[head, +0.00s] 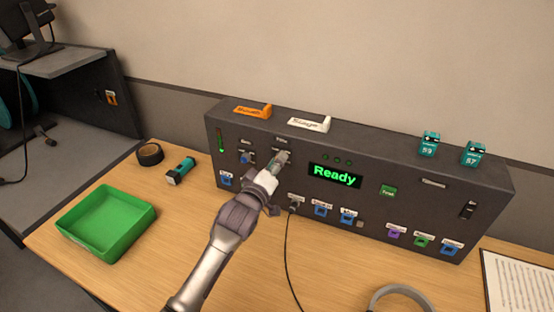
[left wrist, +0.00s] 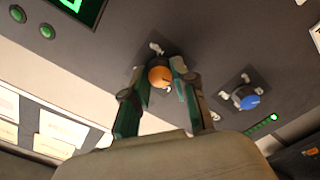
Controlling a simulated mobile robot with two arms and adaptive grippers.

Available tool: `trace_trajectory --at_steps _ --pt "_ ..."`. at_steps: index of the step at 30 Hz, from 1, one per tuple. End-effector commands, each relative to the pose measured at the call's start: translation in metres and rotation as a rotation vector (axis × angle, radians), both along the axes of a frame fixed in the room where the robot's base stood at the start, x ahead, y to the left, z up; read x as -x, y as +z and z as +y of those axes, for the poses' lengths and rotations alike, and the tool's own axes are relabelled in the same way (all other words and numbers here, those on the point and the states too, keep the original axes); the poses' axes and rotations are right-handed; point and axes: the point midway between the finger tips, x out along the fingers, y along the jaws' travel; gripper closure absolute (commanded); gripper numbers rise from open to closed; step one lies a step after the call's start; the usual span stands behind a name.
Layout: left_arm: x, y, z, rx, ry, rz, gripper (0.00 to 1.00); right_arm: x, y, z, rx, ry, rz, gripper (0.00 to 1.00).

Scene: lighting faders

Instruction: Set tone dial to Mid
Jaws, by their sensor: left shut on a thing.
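My left gripper (head: 280,158) reaches the front of the dark console (head: 400,178), at the right one of two dials on its upper left part. In the left wrist view, my left gripper (left wrist: 162,70) is shut on an orange dial (left wrist: 160,76), one finger on each side of it. In the head view the gripper hides this dial. A blue dial (left wrist: 248,101) sits beside it, free of the fingers; it also shows in the head view (head: 246,157). The small labels above the dials are too blurred to read. My right gripper is out of view.
The display (head: 335,176) reads "Ready". A cable hangs from a plug (head: 294,207) right of my arm. A green tray (head: 107,222), a teal flashlight (head: 181,171) and a tape roll (head: 150,154) are left on the desk; headphones (head: 400,292) lie in front.

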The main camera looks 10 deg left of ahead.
Motion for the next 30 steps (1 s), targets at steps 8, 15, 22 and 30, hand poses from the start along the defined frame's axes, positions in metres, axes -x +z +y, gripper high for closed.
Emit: trace_trajectory --at_steps 8,15,22,30 --pt "0.000 0.001 0.000 -0.261 0.000 -0.048 1.00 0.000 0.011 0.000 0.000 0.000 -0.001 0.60" --pt "0.000 0.000 0.000 -0.485 -0.001 -0.092 1.00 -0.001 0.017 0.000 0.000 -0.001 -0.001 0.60" --pt "0.000 0.000 0.000 -0.700 0.000 -0.135 1.00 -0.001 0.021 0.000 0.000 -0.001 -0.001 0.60" --pt "0.000 0.000 0.001 -0.953 0.000 -0.183 1.00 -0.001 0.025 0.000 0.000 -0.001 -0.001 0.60"
